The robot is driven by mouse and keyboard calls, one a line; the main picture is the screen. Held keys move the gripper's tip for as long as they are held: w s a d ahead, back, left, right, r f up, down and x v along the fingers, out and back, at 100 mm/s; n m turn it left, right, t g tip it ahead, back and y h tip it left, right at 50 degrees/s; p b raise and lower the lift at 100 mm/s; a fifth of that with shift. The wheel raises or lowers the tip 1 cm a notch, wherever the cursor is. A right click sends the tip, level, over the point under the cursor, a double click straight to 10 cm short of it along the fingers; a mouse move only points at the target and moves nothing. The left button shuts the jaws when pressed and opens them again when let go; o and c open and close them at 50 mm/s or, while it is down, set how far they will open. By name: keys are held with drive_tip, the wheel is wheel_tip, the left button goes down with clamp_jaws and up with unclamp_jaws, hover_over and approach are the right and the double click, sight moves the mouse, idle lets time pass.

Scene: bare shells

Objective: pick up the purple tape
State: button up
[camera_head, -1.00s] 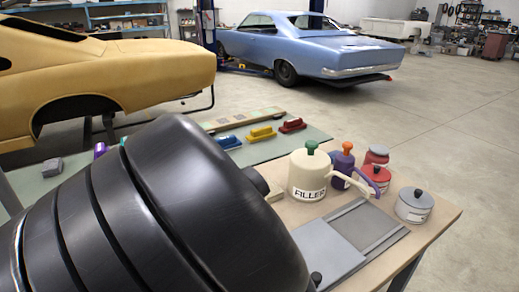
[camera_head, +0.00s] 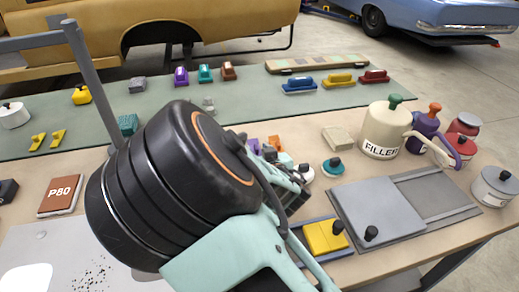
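Two small purple things could be the purple tape, and I cannot tell which. One purple piece (camera_head: 253,145) shows just past my arm, beside orange pieces, and is partly hidden. Another purple upright item (camera_head: 181,76) stands on the green mat (camera_head: 240,105), left of a teal and a brown one of like shape. My arm fills the middle foreground. My gripper (camera_head: 292,190) seems to be the dark part beyond the pale green link, mostly hidden, low near the orange pieces. Its fingers are not clear, and I see nothing held.
A cream FILLER can (camera_head: 384,130), a purple jug (camera_head: 424,128), red tins (camera_head: 463,145) and a grey tin (camera_head: 494,185) stand at right. A grey board (camera_head: 380,212) and yellow block (camera_head: 324,236) lie in front. A grey post (camera_head: 95,85) rises at left.

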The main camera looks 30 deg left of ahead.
drive_tip(key=shift+w, duration=0.1)
clamp_jaws()
idle(0.4)
